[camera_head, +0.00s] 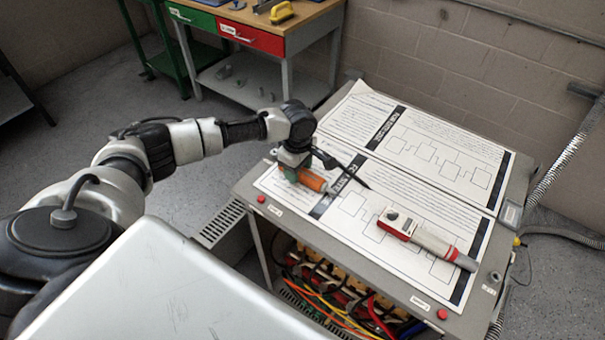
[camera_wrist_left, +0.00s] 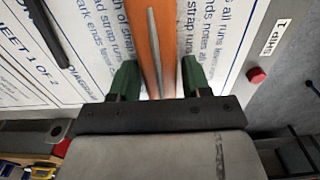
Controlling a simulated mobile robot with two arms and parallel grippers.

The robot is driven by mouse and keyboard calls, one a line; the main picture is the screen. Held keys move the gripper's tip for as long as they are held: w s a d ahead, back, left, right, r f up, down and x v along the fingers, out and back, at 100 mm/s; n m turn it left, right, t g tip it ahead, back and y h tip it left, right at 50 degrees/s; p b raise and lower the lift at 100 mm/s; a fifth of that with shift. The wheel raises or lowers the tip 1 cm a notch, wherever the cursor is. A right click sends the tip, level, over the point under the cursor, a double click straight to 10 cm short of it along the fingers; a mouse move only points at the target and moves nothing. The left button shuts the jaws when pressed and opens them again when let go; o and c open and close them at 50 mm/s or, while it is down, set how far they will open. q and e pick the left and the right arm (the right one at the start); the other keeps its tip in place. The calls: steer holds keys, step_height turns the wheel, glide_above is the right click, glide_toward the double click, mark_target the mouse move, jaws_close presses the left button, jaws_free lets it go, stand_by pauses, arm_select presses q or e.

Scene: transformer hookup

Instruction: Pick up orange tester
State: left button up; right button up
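The orange tester (camera_head: 312,180) lies on the left part of a printed sheet on the grey bench, partly hidden by my left gripper (camera_head: 292,168). In the left wrist view, the orange tester (camera_wrist_left: 150,45), with a grey strip along it, runs down between the green fingers of my left gripper (camera_wrist_left: 160,82). The fingers stand on either side of it, and narrow gaps seem to show, so the gripper looks open around it. The tester's near end is hidden in the bright area by the gripper's palm. My right gripper is not in view.
A red and white meter (camera_head: 397,222) with a grey-red handle lies further right on the sheet. A thin black probe (camera_head: 345,170) lies just right of my gripper. A red button (camera_head: 261,199) sits at the bench's left front corner. Cables fill the open bay below.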

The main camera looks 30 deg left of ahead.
arm_select(q)
steer(key=c, duration=0.6)
steer(key=shift+r, duration=0.1)
